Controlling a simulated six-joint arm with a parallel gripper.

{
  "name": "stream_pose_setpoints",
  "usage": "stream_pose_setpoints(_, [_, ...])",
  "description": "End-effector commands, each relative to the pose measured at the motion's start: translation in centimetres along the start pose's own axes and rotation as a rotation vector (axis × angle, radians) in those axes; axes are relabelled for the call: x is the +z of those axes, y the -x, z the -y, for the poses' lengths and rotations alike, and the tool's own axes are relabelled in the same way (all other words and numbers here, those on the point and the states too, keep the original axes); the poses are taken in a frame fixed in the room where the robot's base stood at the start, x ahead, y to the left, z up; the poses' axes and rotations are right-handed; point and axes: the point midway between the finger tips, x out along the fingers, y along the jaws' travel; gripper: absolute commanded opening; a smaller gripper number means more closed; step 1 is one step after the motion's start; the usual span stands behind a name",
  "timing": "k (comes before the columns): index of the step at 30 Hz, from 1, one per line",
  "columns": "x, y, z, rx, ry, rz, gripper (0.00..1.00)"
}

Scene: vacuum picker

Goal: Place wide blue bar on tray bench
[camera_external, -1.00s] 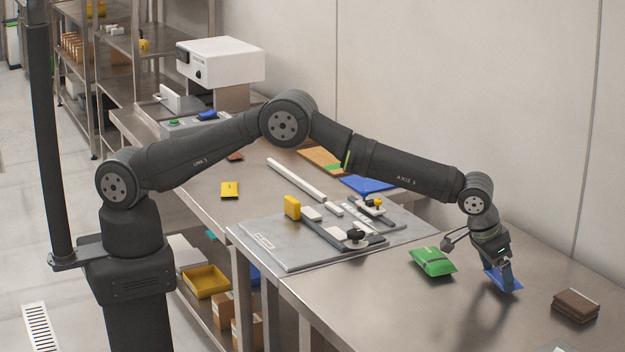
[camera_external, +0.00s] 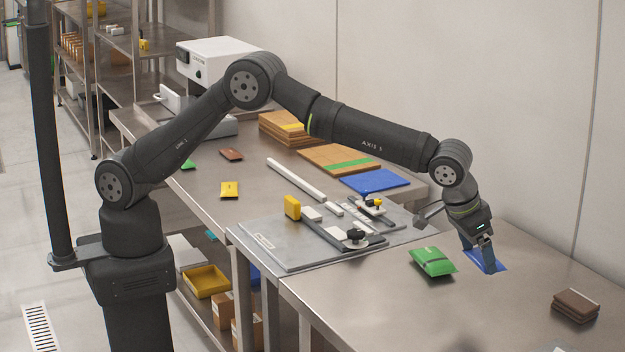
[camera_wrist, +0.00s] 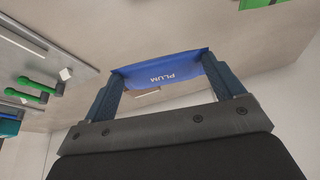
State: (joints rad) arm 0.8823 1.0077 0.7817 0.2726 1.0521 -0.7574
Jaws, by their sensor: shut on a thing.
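The wide blue bar, a flat blue packet (camera_wrist: 160,70) with "PLUM" printed in white, spans the two fingers in the wrist view. It also shows at the gripper's end in the external view (camera_external: 498,264). My gripper (camera_external: 487,262) is shut on it, one finger at each end, and holds it tilted over the right part of the steel bench (camera_external: 400,310). The exact gap to the bench is unclear. No surface is clearly marked as the tray bench.
A green packet (camera_external: 432,262) lies just left of the gripper. A brown stack (camera_external: 575,306) stands at the right. A grey plate with clamps (camera_external: 290,262) lies to the left, with a blue flat panel (camera_external: 375,182) behind it.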

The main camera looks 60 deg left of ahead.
Motion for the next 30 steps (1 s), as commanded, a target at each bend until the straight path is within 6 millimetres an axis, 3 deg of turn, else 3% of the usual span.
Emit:
stream_pose_setpoints(5, [-0.7,-0.3,1.2,-0.002,0.004,0.0,0.64])
stream_pose_setpoints(8, [-1.9,-0.9,3.7,-0.004,0.012,-0.001,0.64])
stream_pose_setpoints(11, [-3.8,-1.8,7.8,-0.008,0.023,-0.001,0.64])
stream_pose_setpoints(21, [-9.0,-4.7,25.6,-0.021,0.053,0.0,0.64])
stream_pose_setpoints(30, [-10.2,-5.6,41.9,-0.031,0.077,-0.001,0.64])
